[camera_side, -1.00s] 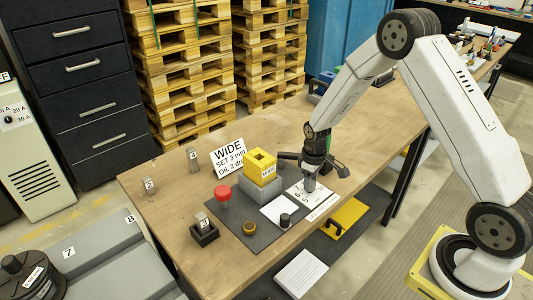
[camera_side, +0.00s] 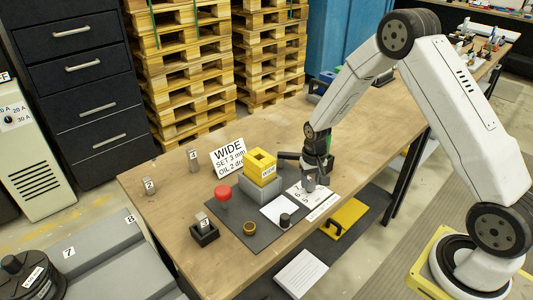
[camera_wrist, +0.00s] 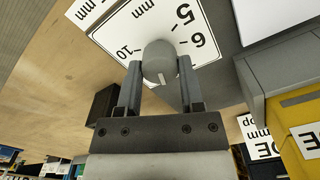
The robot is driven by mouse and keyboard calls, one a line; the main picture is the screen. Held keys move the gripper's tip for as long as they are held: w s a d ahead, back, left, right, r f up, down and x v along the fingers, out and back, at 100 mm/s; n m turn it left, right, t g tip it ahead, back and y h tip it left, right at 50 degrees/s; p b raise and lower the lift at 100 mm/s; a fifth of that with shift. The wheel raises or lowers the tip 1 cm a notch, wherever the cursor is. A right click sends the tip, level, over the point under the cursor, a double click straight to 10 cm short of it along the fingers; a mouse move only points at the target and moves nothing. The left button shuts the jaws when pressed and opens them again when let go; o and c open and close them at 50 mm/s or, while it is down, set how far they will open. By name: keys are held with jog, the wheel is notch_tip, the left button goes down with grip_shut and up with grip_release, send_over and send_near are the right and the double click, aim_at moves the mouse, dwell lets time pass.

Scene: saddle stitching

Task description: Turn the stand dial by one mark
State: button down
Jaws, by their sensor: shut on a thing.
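The stand dial (camera_wrist: 160,60) is a round grey knob with a short pale line on its face, seen in the wrist view. It stands on a white scale plate (camera_wrist: 123,22) printed with 5, 6, 10 and mm. My gripper (camera_wrist: 159,66) is shut on the dial, one finger on each side of it.
A grey block with a yellow top (camera_side: 261,166) stands close left of my gripper. A red-topped piece (camera_side: 223,194), a brass ring (camera_side: 249,228) and a small black knob (camera_side: 285,220) are nearby. A WIDE sign (camera_side: 228,157) stands behind.

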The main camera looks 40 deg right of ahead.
aim_at(311, 182)
jog(key=shift+m, duration=0.3)
jog(key=shift+c, duration=1.1)
grip_release()
jog(key=shift+r, duration=3.9)
jog(key=shift+s+a+r, duration=0.3)
jog(key=shift+a, duration=0.05)
jog(key=s+a+r+n+t, duration=0.1)
jog(key=s+a+r+n, duration=0.1)
jog(key=s, duration=0.5)
jog(key=s+a+r+n+t, duration=0.1)
jog(key=s+a+r+n, duration=0.2)
jog(key=s+a, duration=0.3)
jog(key=shift+s+a+r+n+t, duration=0.3)
jog(key=shift+s+a+n, duration=0.15)
jog(key=shift+s, duration=0.25)
